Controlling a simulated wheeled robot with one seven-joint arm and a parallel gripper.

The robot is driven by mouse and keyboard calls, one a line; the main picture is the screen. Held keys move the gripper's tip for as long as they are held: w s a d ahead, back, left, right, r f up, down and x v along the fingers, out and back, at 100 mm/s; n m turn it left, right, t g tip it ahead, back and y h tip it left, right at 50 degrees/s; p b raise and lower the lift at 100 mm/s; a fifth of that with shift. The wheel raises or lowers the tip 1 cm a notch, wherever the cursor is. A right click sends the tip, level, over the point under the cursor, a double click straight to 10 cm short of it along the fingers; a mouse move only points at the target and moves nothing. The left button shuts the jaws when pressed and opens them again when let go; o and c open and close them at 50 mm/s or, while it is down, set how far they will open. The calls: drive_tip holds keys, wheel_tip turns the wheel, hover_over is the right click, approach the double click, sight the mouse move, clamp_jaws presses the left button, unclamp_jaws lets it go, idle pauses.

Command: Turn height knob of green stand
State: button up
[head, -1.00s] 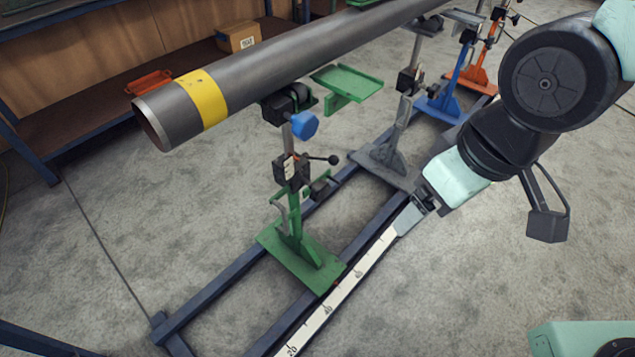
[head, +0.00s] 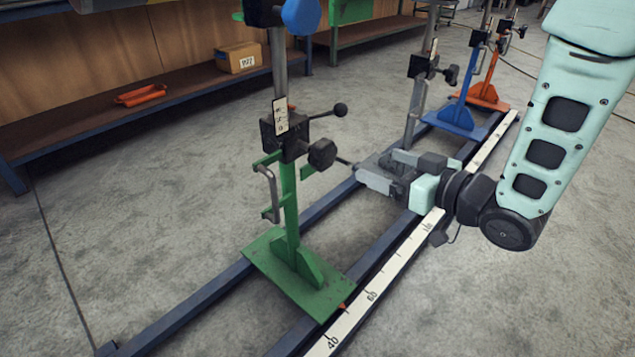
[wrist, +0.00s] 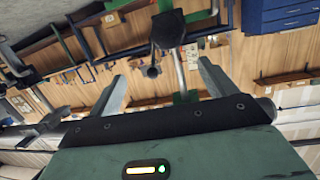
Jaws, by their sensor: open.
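The green stand (head: 287,215) stands upright on the dark rails in the head view. A black collar (head: 284,135) with a white label grips its grey post. A dark round knob (head: 322,153) sticks out from the collar's right side, below a lever with a ball end (head: 340,109). My gripper (head: 366,170) is open and empty, right of the knob and slightly lower in the picture, pointing left at the stand. In the wrist view, a dark round knob (wrist: 150,71) on a dark block shows between the open fingers (wrist: 163,85), apart from them.
A blue knob (head: 301,14) sits at the stand's top. Blue (head: 455,116) and orange (head: 486,96) stands are farther back along the rails (head: 215,293). A white measuring strip (head: 392,268) runs alongside. A low shelf (head: 190,92) holds a box (head: 239,57). Floor at left is clear.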

sight(328, 156)
wheel_tip(328, 156, down, 4)
drive_tip(key=n+y+b, duration=0.1)
drive_tip(key=y+b, duration=0.1)
drive_tip(key=b, duration=0.1)
drive_tip(key=b+x, duration=0.1)
drive_tip(key=x, duration=0.4)
drive_tip(key=b+x, duration=0.2)
drive_tip(key=x, duration=0.4)
drive_tip(key=b+x, duration=0.1)
drive_tip(key=x, duration=0.4)
drive_tip(key=shift+s+a+r+b, duration=0.1)
drive_tip(key=shift+a+r+b, duration=0.2)
drive_tip(key=shift+a+r, duration=0.15)
drive_tip(key=c, duration=1)
